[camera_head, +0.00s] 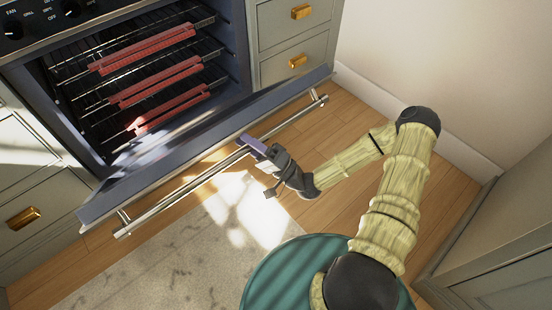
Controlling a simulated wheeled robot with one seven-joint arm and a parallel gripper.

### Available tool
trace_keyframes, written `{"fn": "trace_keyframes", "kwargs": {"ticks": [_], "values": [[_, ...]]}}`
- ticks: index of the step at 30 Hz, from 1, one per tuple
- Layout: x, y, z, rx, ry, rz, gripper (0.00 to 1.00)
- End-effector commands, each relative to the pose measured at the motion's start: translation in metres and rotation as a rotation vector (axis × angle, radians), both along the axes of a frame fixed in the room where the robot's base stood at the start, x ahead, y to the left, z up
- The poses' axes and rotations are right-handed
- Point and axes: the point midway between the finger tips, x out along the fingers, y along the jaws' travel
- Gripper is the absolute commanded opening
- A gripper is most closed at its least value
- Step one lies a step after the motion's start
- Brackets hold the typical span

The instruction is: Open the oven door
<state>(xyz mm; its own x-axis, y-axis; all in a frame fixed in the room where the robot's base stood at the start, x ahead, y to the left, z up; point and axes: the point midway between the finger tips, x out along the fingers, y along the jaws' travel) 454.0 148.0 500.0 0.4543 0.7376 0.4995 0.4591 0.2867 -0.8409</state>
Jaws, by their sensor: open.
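The oven (45,90) stands at the upper left in the head view. Its door (210,138) is tilted well open, hinged at the bottom, with its top edge leaning out toward me. A long metal handle bar (180,194) runs along the door's outer face. My gripper (256,150) is at the middle of the door, next to the handle and the door's upper edge. Its jaws are open; I cannot tell whether a finger touches the handle or door. Inside the oven are dark wire racks with red strips (158,84) along them.
Grey cabinets with brass pulls (300,12) flank the oven. A white wall (440,60) is at the right and another cabinet (515,265) at the lower right. Wooden floor (345,110) and a pale rug (165,260) lie clear before the door.

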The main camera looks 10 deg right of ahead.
Motion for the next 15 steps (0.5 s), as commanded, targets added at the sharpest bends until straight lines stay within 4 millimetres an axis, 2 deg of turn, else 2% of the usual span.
{"fn": "trace_keyframes", "kwargs": {"ticks": [12, 15], "values": [[-0.035, -0.058, -0.035, 0.002, 0.001, -0.007, 0.44], [-0.044, -0.074, -0.045, 0.004, 0.0, -0.008, 0.53]]}}
